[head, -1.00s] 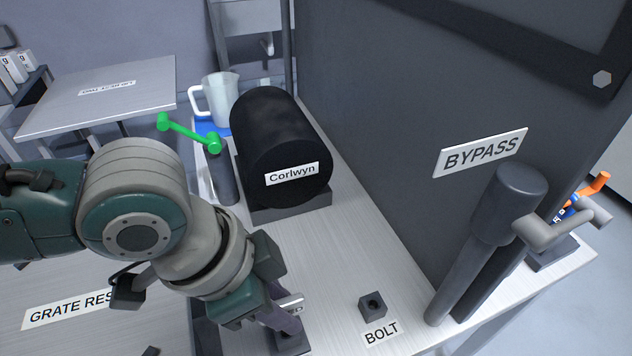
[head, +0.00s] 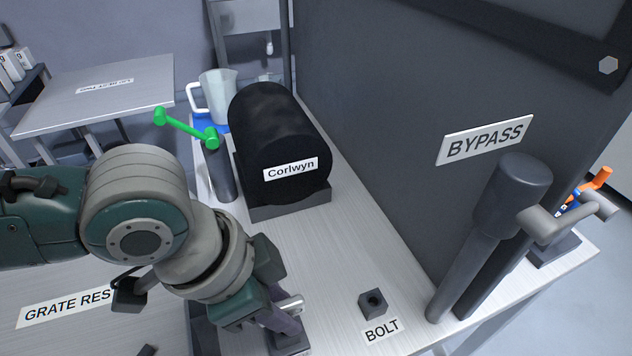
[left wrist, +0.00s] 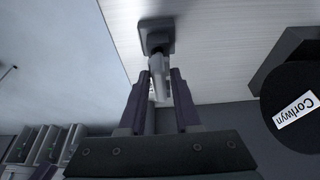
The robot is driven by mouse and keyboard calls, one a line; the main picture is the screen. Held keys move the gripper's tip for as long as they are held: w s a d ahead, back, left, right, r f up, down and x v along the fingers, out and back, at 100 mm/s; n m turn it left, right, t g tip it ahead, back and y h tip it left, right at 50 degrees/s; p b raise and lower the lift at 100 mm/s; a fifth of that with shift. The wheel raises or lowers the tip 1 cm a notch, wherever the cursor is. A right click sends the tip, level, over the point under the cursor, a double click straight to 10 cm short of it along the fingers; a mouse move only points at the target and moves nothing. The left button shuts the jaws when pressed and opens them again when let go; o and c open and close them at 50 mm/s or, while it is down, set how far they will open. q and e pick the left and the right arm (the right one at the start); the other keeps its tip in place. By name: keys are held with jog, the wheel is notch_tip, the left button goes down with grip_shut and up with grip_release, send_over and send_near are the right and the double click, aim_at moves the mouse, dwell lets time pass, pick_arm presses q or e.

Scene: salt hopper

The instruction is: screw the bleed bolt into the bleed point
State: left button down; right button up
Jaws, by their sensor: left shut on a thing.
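My left gripper (head: 286,318) points down near the front edge of the bench. In the left wrist view its fingers (left wrist: 159,78) are closed around a pale grey bolt (left wrist: 157,68), the bleed bolt. The bolt's far end meets a dark square block (left wrist: 157,36), apparently the bleed point. How deep it sits cannot be told. The block also shows below the fingers in the head view (head: 289,344). A silvery piece (head: 291,304) shows beside the fingers. The dark holder (head: 373,303) by the BOLT label has an open, empty hole. My right gripper is not in view.
A black drum labelled Corlwyn (head: 282,150) and a green-handled valve (head: 212,142) stand behind my gripper. A thick grey BYPASS pipe (head: 512,190) rises at the right beside a tall dark panel (head: 400,100). The bench between holder and drum is clear.

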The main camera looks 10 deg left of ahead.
pick_arm(q)
jog(key=shift+f+b, duration=0.65)
jog(key=shift+f, duration=0.35)
jog(key=shift+f+m, duration=0.1)
jog(key=shift+m, duration=0.2)
jog(key=m+b, duration=0.2)
jog(key=shift+m+g, duration=0.3)
jog(key=shift+g, duration=0.1)
jog(key=shift+m, duration=0.4)
